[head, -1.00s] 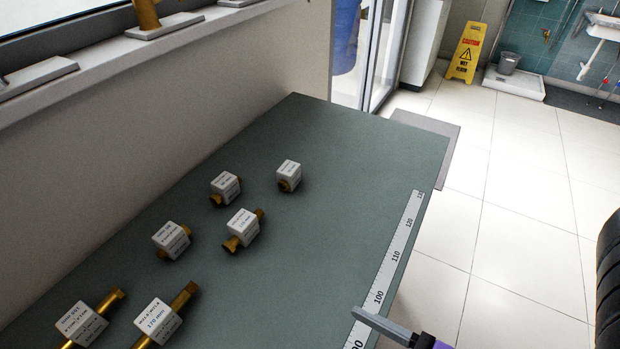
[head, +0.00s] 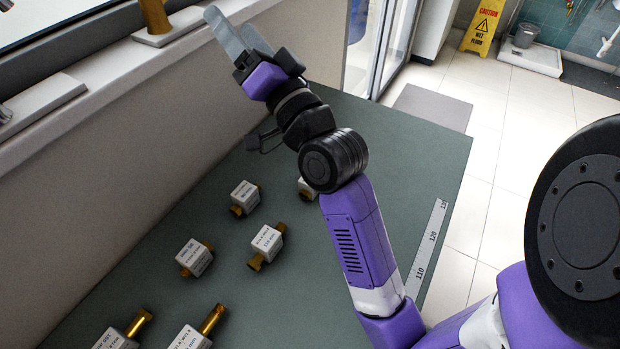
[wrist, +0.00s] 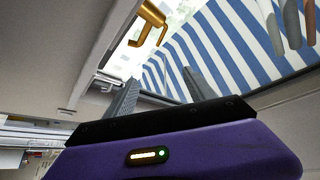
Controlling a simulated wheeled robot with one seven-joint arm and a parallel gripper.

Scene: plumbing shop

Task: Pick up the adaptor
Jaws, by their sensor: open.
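Several brass fittings with white label blocks lie on the green-grey table (head: 400,150) in the head view. They include a back-left fitting (head: 245,196), a middle fitting (head: 267,243), a left fitting (head: 194,258) and front ones (head: 190,338). Another fitting (head: 306,187) is partly hidden behind my arm. I cannot read the labels well enough to tell which one is the adaptor. My gripper (head: 233,30) is open and empty, raised near the window sill. Its fingers also show in the wrist view (wrist: 160,92). A brass piece (head: 153,15) stands upright on a plate on the sill.
The window sill (head: 110,75) and wall run along the table's left side. A ruler strip (head: 428,252) lies along the right edge. In the wrist view, a brass hook-shaped piece (wrist: 149,20) shows before a striped surface (wrist: 215,45). A wet floor sign (head: 481,25) stands far off.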

